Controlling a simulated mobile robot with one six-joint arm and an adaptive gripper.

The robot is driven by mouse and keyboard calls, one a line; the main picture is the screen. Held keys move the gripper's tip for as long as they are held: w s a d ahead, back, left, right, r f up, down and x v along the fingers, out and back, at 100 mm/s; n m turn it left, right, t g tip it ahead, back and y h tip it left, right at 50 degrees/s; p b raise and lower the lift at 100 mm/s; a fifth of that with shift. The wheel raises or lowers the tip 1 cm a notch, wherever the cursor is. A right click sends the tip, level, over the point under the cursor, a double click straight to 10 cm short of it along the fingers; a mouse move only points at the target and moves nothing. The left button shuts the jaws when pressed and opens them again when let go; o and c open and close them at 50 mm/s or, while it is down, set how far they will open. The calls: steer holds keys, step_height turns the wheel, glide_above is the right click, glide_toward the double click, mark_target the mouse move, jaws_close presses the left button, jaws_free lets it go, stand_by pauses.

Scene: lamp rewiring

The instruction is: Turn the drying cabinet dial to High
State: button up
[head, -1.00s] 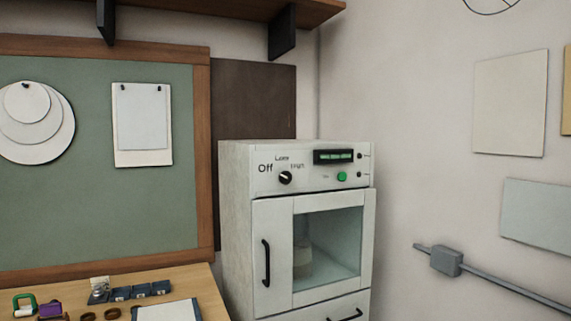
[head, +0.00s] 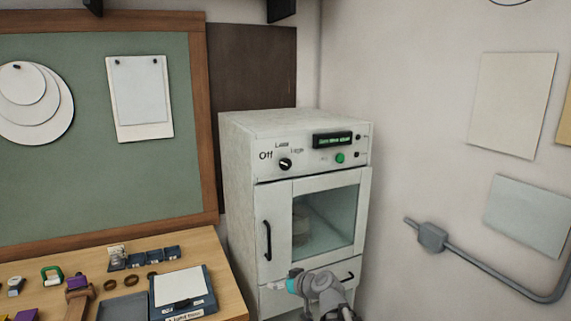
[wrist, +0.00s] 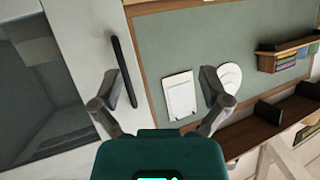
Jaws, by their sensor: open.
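The drying cabinet (head: 238,190) is a pale, upright box in the corner in the head view. Its black dial (head: 285,164) is on the upper front panel, among the labels Off, Low and High; the dial's exact setting is too small to tell. My gripper shows in the wrist view (wrist: 158,76) with its two grey fingers spread and nothing between them. In the head view my arm is low in front of the cabinet, well below the dial. The wrist view shows the cabinet's door and black handle (wrist: 122,72), tilted, but not the dial.
The cabinet has a green display (head: 332,140), a green button (head: 340,158) and a glass door (head: 325,222). A workbench (head: 215,262) with small parts and trays stands at left. A grey wall rail (head: 480,274) runs at right. The space before the dial is clear.

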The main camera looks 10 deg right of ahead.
steer(key=w+d+r+t+p, duration=0.2)
steer(key=r+p, duration=0.4)
steer(key=r, duration=0.3)
steer(key=w+d+r+t+p, duration=0.25)
steer(key=r+p, duration=0.35)
steer(key=r, duration=0.3)
steer(key=m+t+h+p, duration=0.3)
steer(key=p, duration=0.6)
glide_toward(286, 165)
steer(key=s, duration=0.3)
steer(key=shift+d, duration=0.45)
steer(key=shift+w, duration=0.15)
steer(key=x, duration=1.3)
steer(key=shift+w+f, duration=0.2)
steer(key=shift+w, duration=0.05)
steer(key=c, duration=1.1)
steer(key=shift+c, duration=0.2)
